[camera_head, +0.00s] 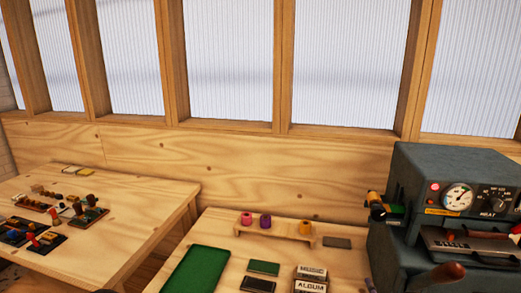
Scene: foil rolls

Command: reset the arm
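Neither of my grippers can be made out in the head view. A low wooden rack (283,234) stands at the back of the near table with a pink roll (246,219), a purple roll (265,221) and an orange-yellow roll (305,228). A grey-green machine (455,180) with a dial (457,197) stands at the right. A yellow and dark roll-like part (377,207) sticks out from its left side. A brown-handled lever (448,272) is at its front.
A green tray (196,270) lies on the near table. Beside it are a green pad (264,267), a black pad (258,284), a dark flat block (337,242) and lettered blocks (312,273). A left table (95,255) holds several small tools, past a gap.

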